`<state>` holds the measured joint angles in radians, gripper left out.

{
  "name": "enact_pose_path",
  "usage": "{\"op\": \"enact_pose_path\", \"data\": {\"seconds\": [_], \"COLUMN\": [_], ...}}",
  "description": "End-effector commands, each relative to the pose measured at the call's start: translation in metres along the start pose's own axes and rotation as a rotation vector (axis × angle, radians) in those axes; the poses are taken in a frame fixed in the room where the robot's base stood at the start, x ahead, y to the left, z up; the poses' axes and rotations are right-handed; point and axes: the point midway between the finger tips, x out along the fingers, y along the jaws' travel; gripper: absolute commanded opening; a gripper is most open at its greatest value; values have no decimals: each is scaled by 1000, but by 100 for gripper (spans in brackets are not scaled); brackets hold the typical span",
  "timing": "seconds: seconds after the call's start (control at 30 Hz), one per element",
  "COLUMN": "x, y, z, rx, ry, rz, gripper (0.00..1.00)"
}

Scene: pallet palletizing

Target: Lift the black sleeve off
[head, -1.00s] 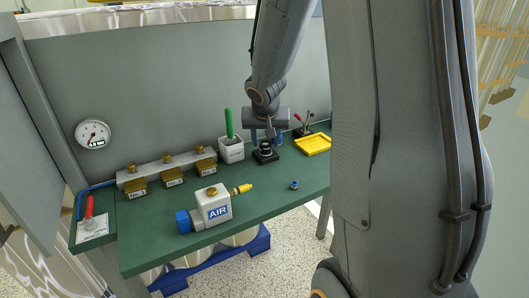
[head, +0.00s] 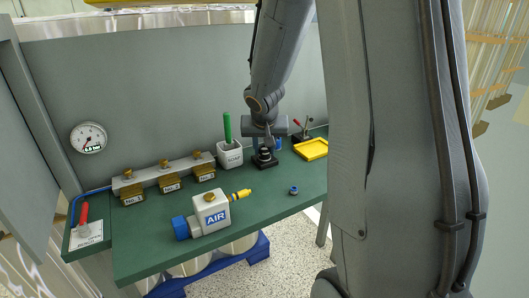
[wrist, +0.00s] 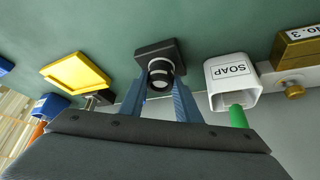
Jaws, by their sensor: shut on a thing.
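The black sleeve (wrist: 160,68) is a short dark cylinder with a pale ring, upright on a square black base (wrist: 153,49) on the green bench. In the head view the base (head: 265,164) stands just right of the white soap cup. My gripper (wrist: 161,84) has its two blue fingers on either side of the sleeve and is shut on it. In the head view my gripper (head: 264,145) is directly above the base, and its fingers hide part of the sleeve. I see no clear gap between sleeve and base.
A white soap cup (head: 229,155) with a green handle stands close left. A yellow tray (head: 311,150) lies to the right. A white AIR unit (head: 211,211) and a small blue fitting (head: 293,190) are at the front. Brass blocks (head: 170,183) line the back left.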

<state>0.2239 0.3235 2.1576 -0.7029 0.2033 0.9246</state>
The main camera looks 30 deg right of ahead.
Motion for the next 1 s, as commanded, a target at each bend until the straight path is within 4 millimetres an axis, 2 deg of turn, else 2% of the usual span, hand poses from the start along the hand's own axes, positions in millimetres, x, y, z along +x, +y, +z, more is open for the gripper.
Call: {"op": "enact_pose_path", "data": {"seconds": [1.0], "x": [-35], "y": [0], "z": [-20], "rx": [0], "ry": [1], "rz": [0], "gripper": [7]}}
